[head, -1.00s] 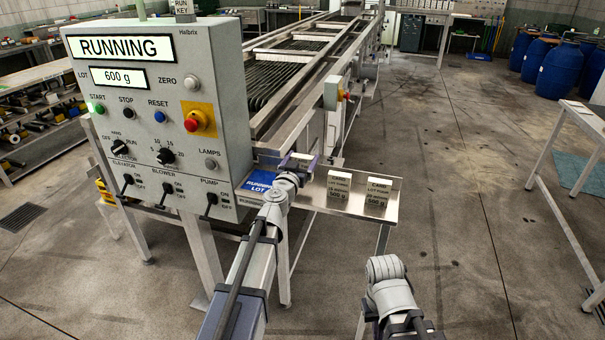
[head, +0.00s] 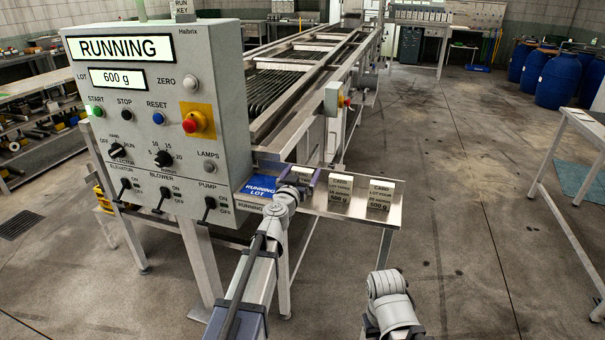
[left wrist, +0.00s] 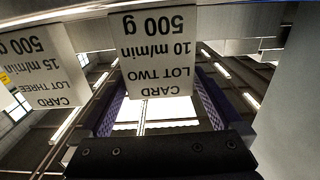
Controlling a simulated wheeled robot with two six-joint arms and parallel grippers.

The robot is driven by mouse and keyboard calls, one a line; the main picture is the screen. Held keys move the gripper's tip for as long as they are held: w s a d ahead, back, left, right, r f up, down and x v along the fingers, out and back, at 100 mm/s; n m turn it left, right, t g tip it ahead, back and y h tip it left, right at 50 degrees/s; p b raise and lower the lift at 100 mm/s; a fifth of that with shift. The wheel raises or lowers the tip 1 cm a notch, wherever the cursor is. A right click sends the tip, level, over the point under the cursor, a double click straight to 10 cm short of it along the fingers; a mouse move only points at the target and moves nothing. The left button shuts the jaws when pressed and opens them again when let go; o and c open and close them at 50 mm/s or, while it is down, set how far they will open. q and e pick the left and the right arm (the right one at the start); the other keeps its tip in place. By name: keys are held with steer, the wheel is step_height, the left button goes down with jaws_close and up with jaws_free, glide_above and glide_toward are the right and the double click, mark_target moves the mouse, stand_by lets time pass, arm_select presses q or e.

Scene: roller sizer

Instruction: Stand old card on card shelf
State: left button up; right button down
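My left gripper (head: 299,177) is at the left end of the metal card shelf (head: 393,214). Its purple fingers are on either side of the Lot Two card, marked 500 g and 10 m/min. This card (left wrist: 155,55) shows upside down in the left wrist view, with its side edges against the fingers. In the head view only its upper part shows between the fingers. The Lot Three card (head: 340,188) and the Lot Four card (head: 379,194) stand to its right on the shelf. My right gripper is not visible; only part of that arm shows.
The control box (head: 150,110) reads RUNNING and 600 g, close left of my left arm. The blue RUNNING LOT plate (head: 259,187) is just left of the shelf and shows no card. The roller machine extends behind. Open floor lies to the right.

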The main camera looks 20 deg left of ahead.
arm_select(q)
steer(key=shift+r, duration=0.1)
steer(key=shift+r, duration=0.15)
steer(key=s, duration=1.2)
steer(key=shift+a, duration=0.2)
